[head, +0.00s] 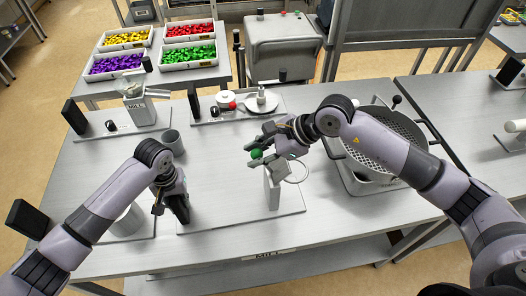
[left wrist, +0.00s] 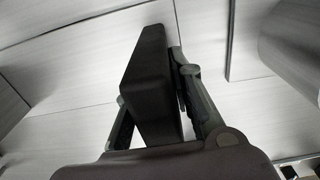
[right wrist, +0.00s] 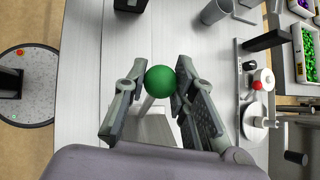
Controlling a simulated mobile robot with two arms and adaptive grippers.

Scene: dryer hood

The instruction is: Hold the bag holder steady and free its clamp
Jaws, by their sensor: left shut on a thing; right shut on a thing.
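The bag holder has a flat grey base plate (head: 225,222), an upright grey post (head: 272,192) and a pale ring (head: 295,174) near the post's top. Its clamp ends in a green ball knob (head: 257,153). My right gripper (head: 254,152) is shut on the knob from the right; in the right wrist view the green ball (right wrist: 160,81) sits between the fingertips. My left gripper (head: 174,198) is shut on a black upright grip (head: 181,211) at the plate's left end. In the left wrist view the black grip (left wrist: 149,85) stands between the fingers.
A grey cup (head: 173,141) stands behind the left gripper. A sieve machine (head: 385,140) stands to the right, under my right arm. A tray with a red knob (head: 226,99) and round pan lies at the back. Bins of coloured pieces (head: 188,55) stand farther back.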

